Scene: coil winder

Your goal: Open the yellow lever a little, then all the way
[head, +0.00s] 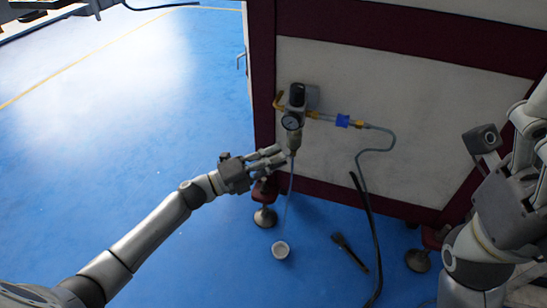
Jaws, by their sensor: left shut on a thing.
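An air regulator unit (296,118) with a round gauge (291,122) is mounted on the pale panel of the machine. My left gripper (282,158) reaches in from the left. Its fingers are shut at the lower end of the regulator, on a small part that they cover. I cannot make out the yellow lever there; the fingers hide that spot. A yellow elbow fitting (279,101) shows on the regulator's left side. My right gripper (522,140) is at the right edge, partly cut off and away from the regulator; its finger state is unclear.
A dark brush-like tool (350,253), a black cable (371,235) and machine feet (265,217) are nearby. The left floor is clear.

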